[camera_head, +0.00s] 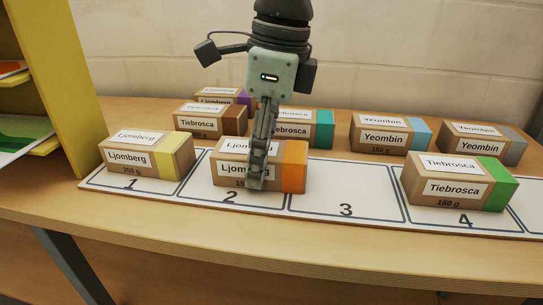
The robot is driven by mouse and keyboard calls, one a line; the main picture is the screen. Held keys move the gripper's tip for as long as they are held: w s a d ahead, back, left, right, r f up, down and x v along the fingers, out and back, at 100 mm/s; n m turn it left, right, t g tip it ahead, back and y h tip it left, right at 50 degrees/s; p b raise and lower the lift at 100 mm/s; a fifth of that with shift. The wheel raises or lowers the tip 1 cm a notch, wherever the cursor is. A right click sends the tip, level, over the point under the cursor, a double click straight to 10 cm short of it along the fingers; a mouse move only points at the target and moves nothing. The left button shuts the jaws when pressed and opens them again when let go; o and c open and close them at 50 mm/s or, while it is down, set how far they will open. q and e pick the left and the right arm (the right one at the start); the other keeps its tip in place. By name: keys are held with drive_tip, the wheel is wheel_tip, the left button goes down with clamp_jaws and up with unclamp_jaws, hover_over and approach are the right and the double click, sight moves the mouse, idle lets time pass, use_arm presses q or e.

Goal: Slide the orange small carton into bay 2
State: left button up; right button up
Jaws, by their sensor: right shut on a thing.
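The orange small carton (293,168) is brown with an orange right end and a "Ljomberg" label. It stands upright over bay 2 (225,201) of the white numbered strip. Its right end is close to the line between bays 2 and 3; whether it crosses is unclear. My right gripper (257,178) comes down from above and is shut on the carton, one finger in front of its face and covering part of the label. The other finger is mostly hidden. My left gripper is not in view.
A yellow-ended carton (170,157) stands in bay 1 and a green-ended carton (453,181) in bay 4. Bay 3 (346,199) is empty. Several cartons, including a teal-ended one (323,129), stand behind the strip. A yellow shelf (65,75) rises at left.

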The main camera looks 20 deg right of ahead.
drive_tip(key=shift+w+a+b, duration=0.3)
drive_tip(key=shift+w+a, duration=0.05)
drive_tip(key=shift+a, duration=0.3)
drive_tip(key=shift+w+a+b, duration=0.25)
drive_tip(key=shift+w+a, duration=0.1)
drive_tip(key=shift+a, duration=0.25)
drive_tip(key=o, duration=1.3)
drive_tip(key=shift+o, duration=0.6)
drive_tip(key=o, duration=0.4)
drive_tip(key=shift+r+p, duration=1.9)
drive_tip(key=shift+r, duration=1.1)
